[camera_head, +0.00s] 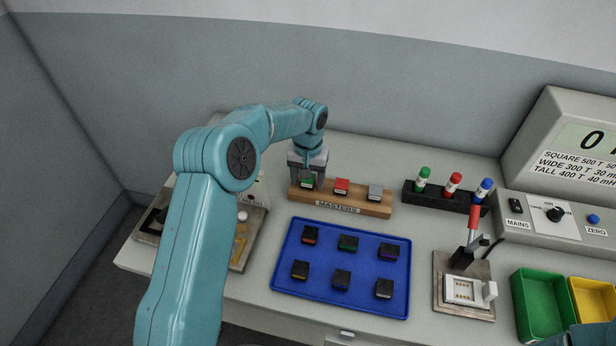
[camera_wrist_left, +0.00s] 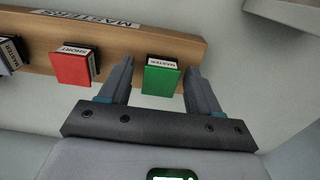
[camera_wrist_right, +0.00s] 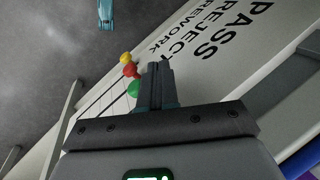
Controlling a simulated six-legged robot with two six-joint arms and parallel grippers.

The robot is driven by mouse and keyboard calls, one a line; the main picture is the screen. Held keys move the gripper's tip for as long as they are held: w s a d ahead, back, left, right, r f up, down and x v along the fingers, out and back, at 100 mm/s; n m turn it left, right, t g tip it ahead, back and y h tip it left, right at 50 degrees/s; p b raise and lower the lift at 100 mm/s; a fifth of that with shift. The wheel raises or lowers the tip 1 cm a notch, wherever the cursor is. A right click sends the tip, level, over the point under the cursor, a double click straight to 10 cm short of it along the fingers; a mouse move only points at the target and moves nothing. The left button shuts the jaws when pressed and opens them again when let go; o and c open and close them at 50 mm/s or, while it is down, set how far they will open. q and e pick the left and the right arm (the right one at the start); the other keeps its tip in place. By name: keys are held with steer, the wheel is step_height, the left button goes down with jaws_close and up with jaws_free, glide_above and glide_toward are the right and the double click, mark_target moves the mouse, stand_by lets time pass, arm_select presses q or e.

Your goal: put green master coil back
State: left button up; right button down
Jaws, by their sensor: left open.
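The green master coil (camera_wrist_left: 160,81) sits at one end of the wooden MASTERS rack (camera_head: 345,203). In the head view its green top (camera_head: 307,181) shows just under my left gripper (camera_head: 308,168). In the left wrist view my left gripper (camera_wrist_left: 160,70) is open, one finger on each side of the green coil. A gap shows between the coil and each finger. The red SHORT coil (camera_head: 341,187) and a grey master coil (camera_head: 375,192) stand in the same rack. My right gripper (camera_wrist_right: 154,84) has its fingers together with nothing visible between them.
A blue tray (camera_head: 283,283) with several small coils lies in front of the rack. A black holder (camera_head: 437,201) with three markers, a lever fixture (camera_head: 464,290), a tester (camera_head: 572,140) and green (camera_head: 541,303) and yellow (camera_head: 594,298) bins stand to the right.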

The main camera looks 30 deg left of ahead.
arm_select(q)
step_height(320, 180, up, 12)
steer(key=p, duration=0.8)
steer(key=shift+r, duration=0.2)
steer(key=shift+w, duration=0.1)
